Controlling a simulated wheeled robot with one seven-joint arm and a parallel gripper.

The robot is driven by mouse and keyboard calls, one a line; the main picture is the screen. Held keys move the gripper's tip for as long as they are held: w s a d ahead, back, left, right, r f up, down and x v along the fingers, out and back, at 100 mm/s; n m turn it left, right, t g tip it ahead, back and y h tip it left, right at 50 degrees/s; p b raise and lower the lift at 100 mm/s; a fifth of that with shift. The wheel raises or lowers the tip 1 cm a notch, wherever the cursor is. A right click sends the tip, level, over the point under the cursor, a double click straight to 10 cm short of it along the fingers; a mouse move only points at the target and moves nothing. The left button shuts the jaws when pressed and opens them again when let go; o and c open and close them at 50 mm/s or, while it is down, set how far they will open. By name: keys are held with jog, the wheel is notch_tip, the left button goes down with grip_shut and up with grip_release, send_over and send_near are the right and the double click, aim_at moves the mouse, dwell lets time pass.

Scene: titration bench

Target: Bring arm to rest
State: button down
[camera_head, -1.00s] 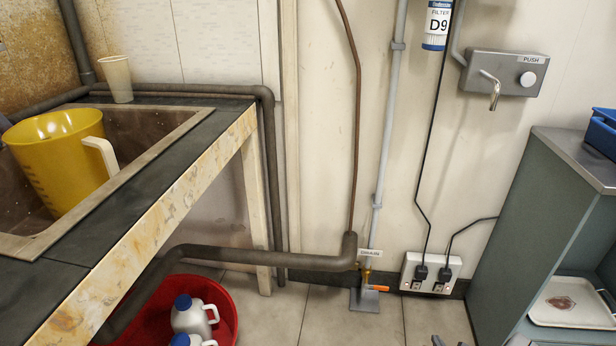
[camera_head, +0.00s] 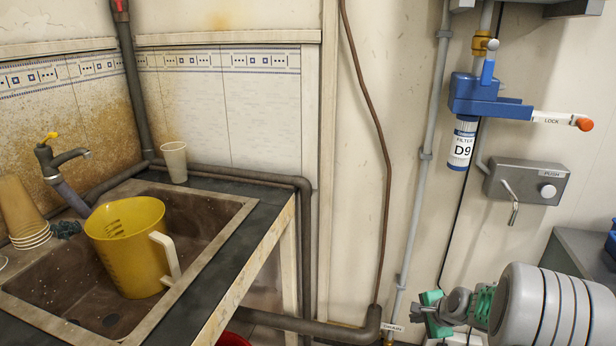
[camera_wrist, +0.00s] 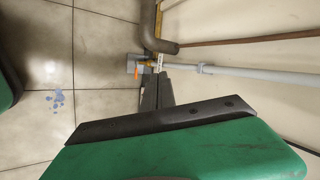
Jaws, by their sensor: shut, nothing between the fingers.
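My arm reaches in from the lower right of the head view. My gripper (camera_head: 432,314), with green parts at its end, is in front of the wall, near the bottom of the pipes. It is shut and empty. In the wrist view a large green part with a black edge (camera_wrist: 190,145) fills the bottom, and the dark fingers (camera_wrist: 157,92) point toward the floor and the pipe foot. Nothing is held.
A yellow jug (camera_head: 128,250) stands in the brown sink (camera_head: 60,295) at left. A white cup (camera_head: 174,162) stands on the counter behind it. The blue filter unit (camera_head: 485,98) and grey push dispenser (camera_head: 527,182) are on the wall. A grey-green cabinet (camera_head: 580,243) stands at right.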

jog(key=s+a+r+n+g+p, duration=0.1)
jog(key=s+a+r+n+p, duration=0.2)
jog(key=r, duration=0.5)
jog(key=s+a+r+n+p, duration=0.3)
jog(key=a+r, duration=0.1)
jog(key=r, duration=0.3)
jog(key=s+a+r+n+g+p, duration=0.1)
jog(key=s+a+r+n+p, duration=0.15)
jog(key=r, duration=0.55)
jog(key=s+a+r+n+p, duration=0.3)
jog(key=s+r, duration=0.3)
jog(key=s, duration=0.2)
jog(key=s+a+r+n+g+h+p, duration=0.1)
jog(key=s+a+r+n+p, duration=0.2)
jog(key=s+r+n+p, duration=0.2)
notch_tip(320, 180, up, 2)
jog(key=s+p, duration=0.1)
jog(key=s, duration=0.2)
jog(key=shift+r+g+h, duration=0.25)
jog(key=shift+g+h, duration=0.05)
jog(key=shift+a, duration=0.1)
